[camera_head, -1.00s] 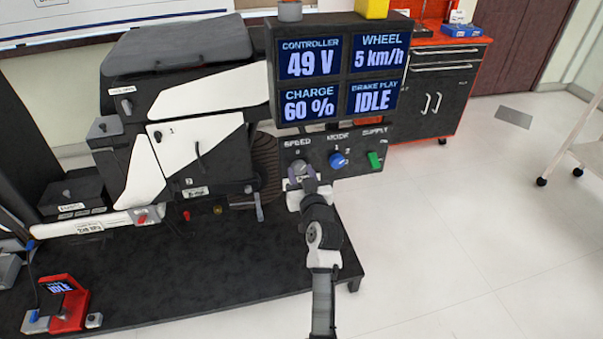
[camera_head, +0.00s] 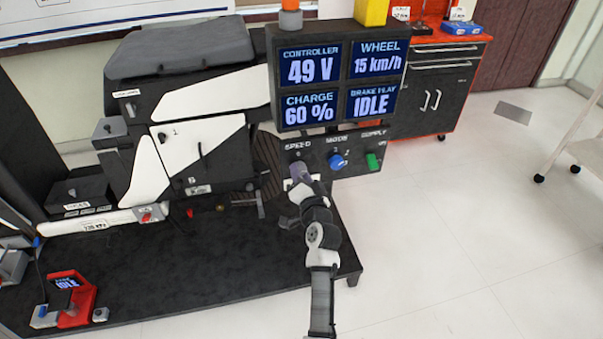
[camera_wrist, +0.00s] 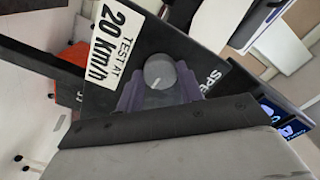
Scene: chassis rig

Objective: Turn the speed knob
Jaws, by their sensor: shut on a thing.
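The grey speed knob (camera_wrist: 160,72) sits between my gripper's fingers in the wrist view, with a pale pointer line on its face. My gripper (camera_head: 298,172) is shut on it at the left of the control panel (camera_head: 318,164), under the SPEED label, and hides most of it in the head view. A label (camera_wrist: 103,45) beside the knob reads "TEST AT 20 km/h" in the wrist view. The display (camera_head: 337,74) above the panel reads 49 V, wheel 15 km/h, charge 60 % and brake play IDLE.
A blue mode knob (camera_head: 337,161) and a green supply switch (camera_head: 373,162) are right of my gripper. The black and white scooter chassis (camera_head: 195,140) stands on a dark platform (camera_head: 200,275) to the left. Open floor lies to the right.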

